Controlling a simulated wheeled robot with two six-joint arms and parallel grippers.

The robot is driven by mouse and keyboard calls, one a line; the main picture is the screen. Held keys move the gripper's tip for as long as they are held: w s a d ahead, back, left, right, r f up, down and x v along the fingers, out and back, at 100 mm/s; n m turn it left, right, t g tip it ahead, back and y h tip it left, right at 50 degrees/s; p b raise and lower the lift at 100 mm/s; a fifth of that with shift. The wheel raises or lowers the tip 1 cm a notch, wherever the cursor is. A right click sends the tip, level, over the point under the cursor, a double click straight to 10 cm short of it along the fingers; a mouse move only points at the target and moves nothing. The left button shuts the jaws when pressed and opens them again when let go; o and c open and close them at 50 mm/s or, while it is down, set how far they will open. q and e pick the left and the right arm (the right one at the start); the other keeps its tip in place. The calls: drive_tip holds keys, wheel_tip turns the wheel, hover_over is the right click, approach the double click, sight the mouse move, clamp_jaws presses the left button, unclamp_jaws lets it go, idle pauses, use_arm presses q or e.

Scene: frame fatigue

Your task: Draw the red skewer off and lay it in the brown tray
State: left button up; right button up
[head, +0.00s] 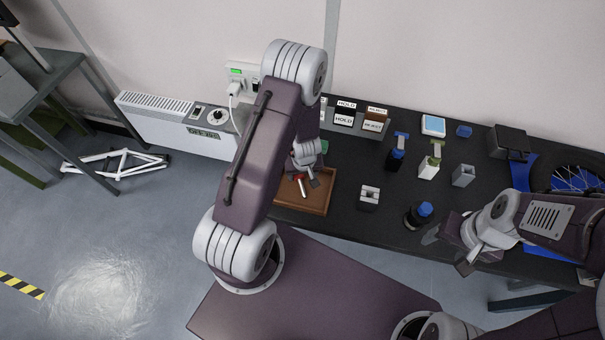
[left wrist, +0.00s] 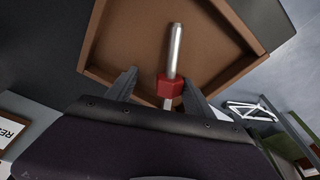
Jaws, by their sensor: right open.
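The red skewer (left wrist: 174,62), a silver rod with a red collar, shows within the outline of the brown tray (left wrist: 112,30) in the left wrist view. In the head view the red skewer (head: 300,180) also shows inside the brown tray (head: 290,203). My left gripper (head: 304,180) is over the tray, its fingers spread on either side of the red collar. The left finger stands clear of the collar; the right one is close to it. I cannot tell whether the rod rests on the tray floor. My right gripper (head: 447,253) is open and empty at the table's front edge.
A grey block (head: 368,197) and a black bottle with a blue cap (head: 419,214) stand right of the tray. Labelled holders (head: 345,119) stand behind it. A spoked wheel (head: 577,179) is at the far right. Several small items occupy the dark table's back.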

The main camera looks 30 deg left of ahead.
use_arm(q)
drive_tip(key=p+v, duration=0.5)
drive_tip(key=v, duration=0.4)
idle(0.3)
